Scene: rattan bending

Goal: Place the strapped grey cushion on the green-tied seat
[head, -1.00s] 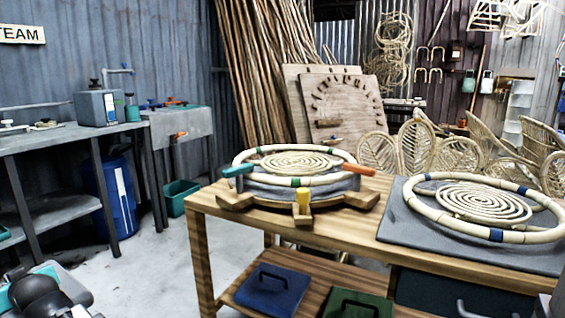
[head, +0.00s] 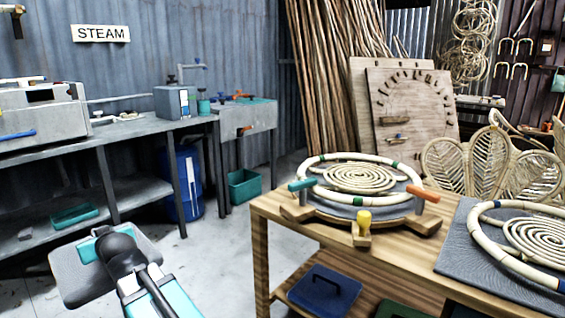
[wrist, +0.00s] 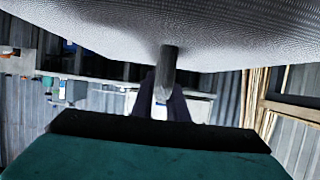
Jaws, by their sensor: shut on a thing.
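The strapped grey cushion (head: 75,282) hangs at my gripper (head: 101,240) in the lower left of the head view, over the open floor. In the wrist view the cushion's grey woven face (wrist: 90,35) fills the top, and its dark strap (wrist: 168,68) runs down between the fingers of my gripper (wrist: 164,103), which is shut on it. The green-tied seat (head: 402,166), a pale ring with green bindings around a rattan coil, lies on a round wooden jig on the table, to the right of my gripper and apart from it. My arm hides part of the cushion.
A blue-tied ring (head: 486,232) lies on a grey mat at the table's right. A teal-handled clamp, an orange-handled clamp and a yellow-topped peg (head: 363,220) stand around the green-tied seat. A blue strapped cushion (head: 323,291) lies on the table's lower shelf. A grey workbench (head: 150,128) stands left.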

